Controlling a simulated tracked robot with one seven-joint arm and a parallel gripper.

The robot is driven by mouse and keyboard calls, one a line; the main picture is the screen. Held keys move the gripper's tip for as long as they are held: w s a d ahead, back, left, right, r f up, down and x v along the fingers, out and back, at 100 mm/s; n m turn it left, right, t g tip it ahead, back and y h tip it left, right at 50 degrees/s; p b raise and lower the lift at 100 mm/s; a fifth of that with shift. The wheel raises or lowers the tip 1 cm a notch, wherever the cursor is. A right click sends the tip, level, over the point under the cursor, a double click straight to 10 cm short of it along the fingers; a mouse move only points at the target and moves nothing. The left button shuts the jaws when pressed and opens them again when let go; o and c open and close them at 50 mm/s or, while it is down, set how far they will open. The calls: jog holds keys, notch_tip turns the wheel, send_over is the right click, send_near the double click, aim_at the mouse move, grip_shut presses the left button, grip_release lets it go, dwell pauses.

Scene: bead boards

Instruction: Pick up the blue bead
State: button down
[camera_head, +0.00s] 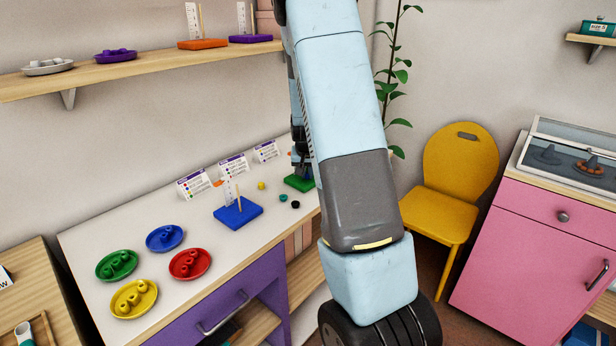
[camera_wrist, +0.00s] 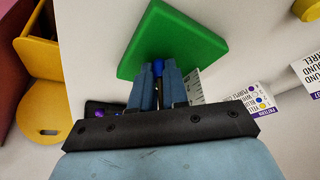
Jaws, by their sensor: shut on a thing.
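The blue bead (camera_wrist: 158,66) shows in the wrist view between the fingertips of my gripper (camera_wrist: 158,72). The fingers are shut on it, and only its end shows. The green bead board (camera_wrist: 180,42) lies just beyond the bead in that picture; I cannot tell whether the bead touches it. In the head view, the green board (camera_head: 298,184) is at the back right of the white table, partly behind my arm. The bead is hidden there.
A blue board (camera_head: 238,214) with a rod and white scale stands mid-table. Blue (camera_head: 151,245), green (camera_head: 100,271), red (camera_head: 175,274) and yellow (camera_head: 118,309) dishes hold beads at the front left. Pattern cards (camera_head: 194,184) stand along the back. A yellow chair (camera_head: 460,165) is to the right.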

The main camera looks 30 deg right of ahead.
jog(key=shift+r, duration=0.5)
jog(key=v, duration=0.2)
jog(key=shift+w+r, duration=0.2)
jog(key=shift+r, duration=0.2)
jog(key=s+a+r, duration=0.2)
jog(key=s+r, duration=0.2)
jog(key=s, duration=0.2)
jog(key=s+a+r, duration=0.3)
jog(key=s+r, duration=0.2)
jog(key=s, duration=0.1)
jog(key=shift+s+a+r, duration=0.2)
jog(key=shift+a, duration=0.1)
